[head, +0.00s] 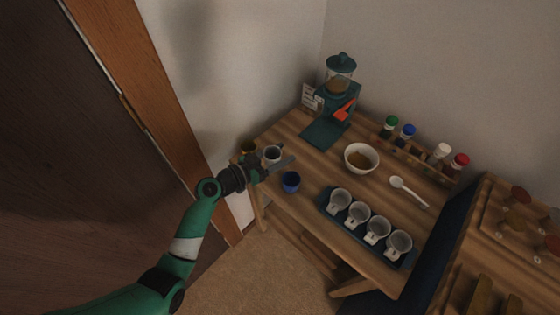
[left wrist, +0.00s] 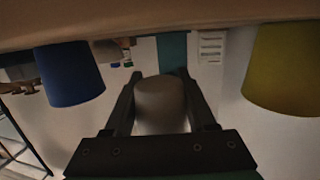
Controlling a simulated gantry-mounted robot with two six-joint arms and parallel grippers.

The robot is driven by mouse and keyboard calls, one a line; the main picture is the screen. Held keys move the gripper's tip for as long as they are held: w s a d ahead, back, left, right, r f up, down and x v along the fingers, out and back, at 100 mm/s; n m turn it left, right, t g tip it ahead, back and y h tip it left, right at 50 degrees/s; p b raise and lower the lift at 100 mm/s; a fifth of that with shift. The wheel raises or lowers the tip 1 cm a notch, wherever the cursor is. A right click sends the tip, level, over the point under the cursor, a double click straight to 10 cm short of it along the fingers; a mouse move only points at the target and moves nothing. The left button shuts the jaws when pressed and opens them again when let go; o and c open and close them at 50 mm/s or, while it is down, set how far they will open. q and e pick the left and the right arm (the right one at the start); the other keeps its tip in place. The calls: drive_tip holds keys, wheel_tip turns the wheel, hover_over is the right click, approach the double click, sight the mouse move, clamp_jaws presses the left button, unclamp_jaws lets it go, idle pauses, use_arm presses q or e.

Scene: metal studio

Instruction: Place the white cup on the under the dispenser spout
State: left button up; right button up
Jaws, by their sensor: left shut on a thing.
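The white cup (head: 272,152) is at the near left of the wooden table, between a yellow cup (head: 248,147) and a blue cup (head: 291,181). My left gripper (head: 274,163) is shut on it. In the left wrist view the white cup (left wrist: 160,103) looks greyish and sits between the two fingers. Whether it touches the table is unclear. The teal dispenser (head: 338,95) stands at the back of the table, with a clear hopper, an orange-red part at its spout and a flat base plate (head: 323,134). My right gripper is not in view.
A bowl (head: 361,158), a spoon (head: 409,191) and a dark tray (head: 325,207) with several white cups are to the right. A rack with coloured-lid jars (head: 408,131) stands at the back. Bare tabletop (head: 300,157) lies between the held cup and the dispenser base.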

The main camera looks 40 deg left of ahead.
use_arm(q)
drive_tip(key=f+b, duration=0.1)
drive_tip(key=f, duration=0.1)
drive_tip(key=f+b, duration=0.1)
drive_tip(key=f, duration=0.1)
drive_tip(key=shift+w+a, duration=0.2)
drive_tip(key=shift+a, duration=0.2)
drive_tip(key=shift+r, duration=0.15)
drive_tip(key=o, duration=1.3)
